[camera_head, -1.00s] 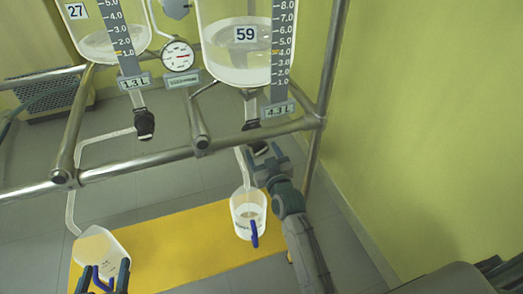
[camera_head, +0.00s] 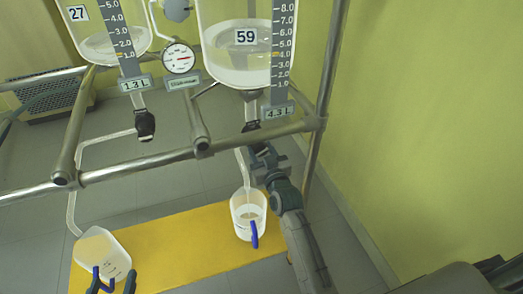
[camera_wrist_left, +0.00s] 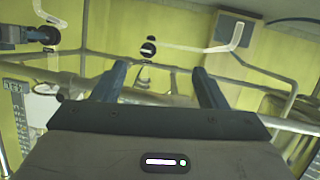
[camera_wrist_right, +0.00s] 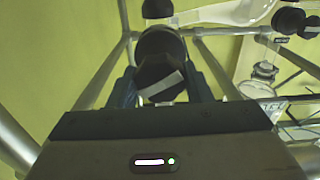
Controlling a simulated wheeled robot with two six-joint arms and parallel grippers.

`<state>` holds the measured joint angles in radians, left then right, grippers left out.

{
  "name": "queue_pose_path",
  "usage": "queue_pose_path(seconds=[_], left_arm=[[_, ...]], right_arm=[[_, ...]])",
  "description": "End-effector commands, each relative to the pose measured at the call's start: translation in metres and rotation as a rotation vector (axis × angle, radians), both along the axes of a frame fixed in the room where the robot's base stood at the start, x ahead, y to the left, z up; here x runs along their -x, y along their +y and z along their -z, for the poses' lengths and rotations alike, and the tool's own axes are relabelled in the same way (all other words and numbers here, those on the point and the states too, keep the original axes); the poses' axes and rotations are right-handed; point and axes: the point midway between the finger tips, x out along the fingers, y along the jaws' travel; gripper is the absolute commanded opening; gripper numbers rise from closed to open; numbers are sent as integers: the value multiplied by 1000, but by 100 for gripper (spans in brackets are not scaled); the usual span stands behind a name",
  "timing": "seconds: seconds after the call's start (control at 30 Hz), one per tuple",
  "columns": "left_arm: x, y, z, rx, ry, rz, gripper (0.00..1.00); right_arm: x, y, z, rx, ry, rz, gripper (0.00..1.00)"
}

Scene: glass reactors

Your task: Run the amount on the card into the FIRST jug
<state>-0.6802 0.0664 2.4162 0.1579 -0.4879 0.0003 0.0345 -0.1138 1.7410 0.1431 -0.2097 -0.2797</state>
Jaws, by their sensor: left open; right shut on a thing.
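Reactor 59 (camera_head: 228,66) holds pale liquid and hangs at upper centre, with a 4.3 L readout (camera_head: 277,111). Reactor 27 (camera_head: 97,45) hangs to its left, with a 1.3 L readout (camera_head: 135,84). My right gripper (camera_head: 262,152) is below reactor 59's outlet; in the right wrist view it is shut on a black valve knob (camera_wrist_right: 160,75). A clear jug (camera_head: 246,209) with a blue handle stands under that outlet. Another jug (camera_head: 100,252) stands at lower left, under reactor 27's tube. My left gripper (camera_head: 112,283) is open near its blue handle; the left wrist view shows it empty (camera_wrist_left: 158,88).
A metal pipe frame (camera_head: 150,160) crosses in front of the reactors. The jugs stand on a yellow platform (camera_head: 175,245). A round gauge (camera_head: 180,58) with a small unreadable plate (camera_head: 183,83) hangs between the reactors. A yellow-green wall (camera_head: 430,120) bounds the right side.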

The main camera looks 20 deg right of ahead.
Motion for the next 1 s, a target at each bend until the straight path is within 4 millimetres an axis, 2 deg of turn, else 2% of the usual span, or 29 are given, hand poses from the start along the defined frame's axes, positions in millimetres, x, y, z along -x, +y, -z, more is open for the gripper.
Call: queue_pose_path(seconds=[0.2,0.3,0.63,0.97,1.0], left_arm=[[37,-6,37,12,276,26,67],[50,-7,44,-2,379,39,67],[63,3,41,-82,564,51,67],[64,3,42,-89,575,51,67],[64,3,42,-89,574,51,67]], right_arm=[[0,0,-3,-93,5,-1,22],[0,0,-3,-156,8,-1,22],[0,0,-2,-420,15,0,22],[0,0,0,-447,16,0,22],[0,0,0,-447,16,0,47]])
